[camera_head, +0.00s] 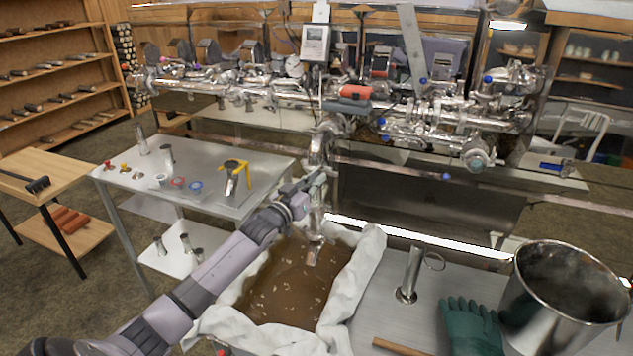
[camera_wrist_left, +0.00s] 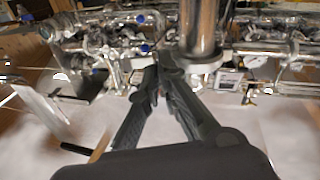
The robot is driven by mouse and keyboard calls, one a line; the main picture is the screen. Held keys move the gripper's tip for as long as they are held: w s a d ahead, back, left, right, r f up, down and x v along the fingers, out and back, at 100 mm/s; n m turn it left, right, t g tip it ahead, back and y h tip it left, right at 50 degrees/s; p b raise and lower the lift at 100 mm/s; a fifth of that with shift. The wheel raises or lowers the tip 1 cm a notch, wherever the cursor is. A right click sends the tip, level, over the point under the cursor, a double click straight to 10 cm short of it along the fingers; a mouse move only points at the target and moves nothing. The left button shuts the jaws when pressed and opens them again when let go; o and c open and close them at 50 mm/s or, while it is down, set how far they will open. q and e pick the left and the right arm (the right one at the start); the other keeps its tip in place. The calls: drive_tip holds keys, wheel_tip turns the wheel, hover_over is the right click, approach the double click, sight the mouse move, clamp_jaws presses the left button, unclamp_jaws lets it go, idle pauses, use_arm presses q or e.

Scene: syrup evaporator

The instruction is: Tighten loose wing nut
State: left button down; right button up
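My left gripper (camera_head: 318,182) reaches in from the left, over the filter tray, to the vertical steel pipe with a spout (camera_head: 316,222) below the manifold. In the left wrist view its two dark fingers (camera_wrist_left: 160,72) converge with their tips close together, beside the flange of a shiny vertical pipe (camera_wrist_left: 202,32). I cannot make out a wing nut; it may be hidden at the fingertips or too small to see. Whether the tips grip anything is unclear. My right gripper is not in view.
The cloth-lined tray (camera_head: 355,275) of brown syrup lies under my left arm. A metal side table (camera_head: 215,200) with small parts is at left. The manifold (camera_head: 300,95) crosses the back.

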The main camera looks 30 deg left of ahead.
use_arm(q)
drive_tip(key=shift+m, duration=0.4)
drive_tip(key=c, duration=1.7)
unclamp_jaws()
drive_tip(key=shift+s+f, duration=0.15)
drive_tip(key=shift+s, duration=1.85)
drive_tip(key=shift+s+f, duration=0.15)
drive_tip(key=shift+s, duration=1.85)
drive_tip(key=shift+d, duration=0.1)
